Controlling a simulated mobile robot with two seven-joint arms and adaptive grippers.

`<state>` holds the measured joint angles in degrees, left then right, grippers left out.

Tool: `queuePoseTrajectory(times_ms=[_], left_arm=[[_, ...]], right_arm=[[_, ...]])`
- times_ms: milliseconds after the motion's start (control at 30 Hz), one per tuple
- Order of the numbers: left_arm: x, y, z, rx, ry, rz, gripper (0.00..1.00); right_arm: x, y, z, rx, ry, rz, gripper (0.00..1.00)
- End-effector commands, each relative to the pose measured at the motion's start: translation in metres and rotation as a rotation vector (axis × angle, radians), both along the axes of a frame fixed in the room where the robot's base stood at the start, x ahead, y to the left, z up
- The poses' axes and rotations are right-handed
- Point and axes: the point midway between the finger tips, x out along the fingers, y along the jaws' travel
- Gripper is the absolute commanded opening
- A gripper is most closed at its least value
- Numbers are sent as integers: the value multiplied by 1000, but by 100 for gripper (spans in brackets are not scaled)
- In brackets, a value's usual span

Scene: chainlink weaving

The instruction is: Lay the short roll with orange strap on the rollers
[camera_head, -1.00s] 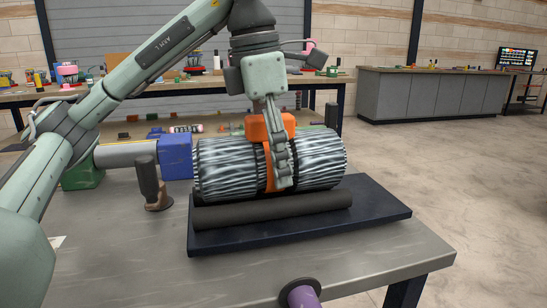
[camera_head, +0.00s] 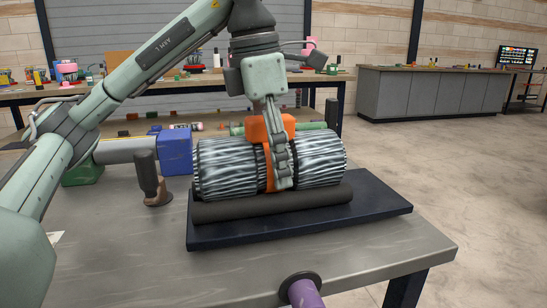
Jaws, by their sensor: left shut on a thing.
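The short roll (camera_head: 228,168) is a grey, wire-textured cylinder lying on its side, with an orange strap (camera_head: 270,175) around its middle and an orange block (camera_head: 287,123) on top. A dark roller (camera_head: 272,206) runs along its near side on a dark base plate (camera_head: 375,205). The roll appears to rest on or just above the rollers; contact is hard to tell. My left gripper (camera_head: 279,172) points down over the strap and is shut on the roll. Its far finger is hidden. My right gripper is not in view.
The base plate lies on a grey workbench (camera_head: 120,255). A dark-handled tool (camera_head: 150,178) and a blue block (camera_head: 175,151) stand left of it. A purple-handled thing (camera_head: 303,291) is at the front edge. The bench's front left is clear.

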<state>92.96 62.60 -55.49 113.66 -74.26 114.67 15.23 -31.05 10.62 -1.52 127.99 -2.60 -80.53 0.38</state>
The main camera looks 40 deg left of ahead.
Motion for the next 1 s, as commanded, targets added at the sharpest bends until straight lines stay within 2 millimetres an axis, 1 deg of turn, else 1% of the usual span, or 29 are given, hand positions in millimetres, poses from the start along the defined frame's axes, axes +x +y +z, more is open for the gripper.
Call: queuePoseTrajectory(times_ms=[67, 100, 300, 567, 667, 767, 1000], left_arm=[[0, 0, -1, -1, -2, 0, 14], [0, 0, -1, -1, -3, 0, 69], [0, 0, -1, -1, -2, 0, 92], [0, 0, -2, 1, 2, 0, 92], [0, 0, 0, 1, -1, 0, 92], [0, 1, 7, 1, -3, 0, 92], [-4, 4, 40, 1, -7, 1, 92]], right_arm=[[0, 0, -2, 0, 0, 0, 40], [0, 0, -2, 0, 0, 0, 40], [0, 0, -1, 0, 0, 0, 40], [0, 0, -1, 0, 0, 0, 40], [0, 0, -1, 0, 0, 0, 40], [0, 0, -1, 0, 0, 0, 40], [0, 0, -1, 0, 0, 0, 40]])
